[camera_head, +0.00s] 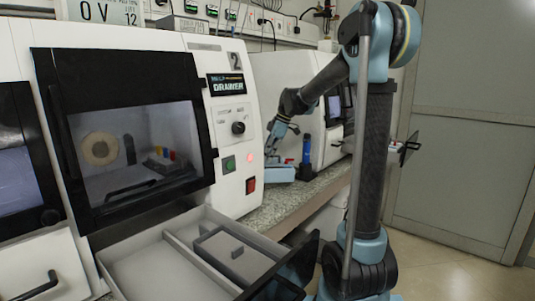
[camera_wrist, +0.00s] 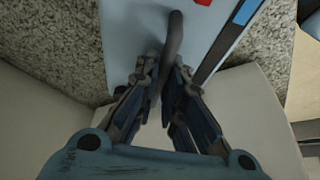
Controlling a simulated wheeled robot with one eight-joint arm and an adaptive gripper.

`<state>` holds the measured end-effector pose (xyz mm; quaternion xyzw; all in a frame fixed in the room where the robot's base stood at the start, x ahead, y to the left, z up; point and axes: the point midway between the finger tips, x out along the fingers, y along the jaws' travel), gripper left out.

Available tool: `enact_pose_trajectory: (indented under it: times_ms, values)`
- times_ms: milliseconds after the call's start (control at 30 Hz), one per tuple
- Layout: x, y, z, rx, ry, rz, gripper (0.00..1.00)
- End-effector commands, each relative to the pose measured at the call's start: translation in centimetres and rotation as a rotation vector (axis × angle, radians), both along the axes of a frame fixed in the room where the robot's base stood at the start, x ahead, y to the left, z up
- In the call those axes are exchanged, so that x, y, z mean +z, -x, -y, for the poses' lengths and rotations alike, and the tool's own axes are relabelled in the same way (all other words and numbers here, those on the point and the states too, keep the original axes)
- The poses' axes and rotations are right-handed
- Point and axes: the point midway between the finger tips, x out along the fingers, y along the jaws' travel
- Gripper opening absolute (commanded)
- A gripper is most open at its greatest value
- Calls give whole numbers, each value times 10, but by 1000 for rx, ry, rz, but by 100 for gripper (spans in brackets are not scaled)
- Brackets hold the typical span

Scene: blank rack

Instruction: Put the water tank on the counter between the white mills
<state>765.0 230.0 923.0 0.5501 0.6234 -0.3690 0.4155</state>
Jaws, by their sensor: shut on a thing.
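The water tank (camera_head: 280,174) is a pale blue box at the counter, between the near white mill (camera_head: 225,60) and the far white mill (camera_head: 285,75). In the wrist view, the tank's flat pale top (camera_wrist: 125,28) fills the upper middle, with a dark curved handle (camera_wrist: 174,35). My gripper (camera_head: 271,150) reaches down to the tank from above. In the wrist view, my gripper (camera_wrist: 163,72) is shut on the handle. I cannot tell whether the tank's underside touches the counter.
The speckled counter (camera_head: 300,190) runs between and in front of the mills. A dark blue bottle (camera_head: 306,150) stands close right of the tank. A grey door (camera_head: 470,130) is at right.

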Motion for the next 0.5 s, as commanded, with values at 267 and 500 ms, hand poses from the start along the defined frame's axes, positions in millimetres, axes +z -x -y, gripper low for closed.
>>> enact_pose_trajectory:
  times_ms: [267, 500]
  values:
    - [-20, 0, 0, 0, 0, 0, 0]
    - [-41, 0, 0, 0, 0, 0, 0]
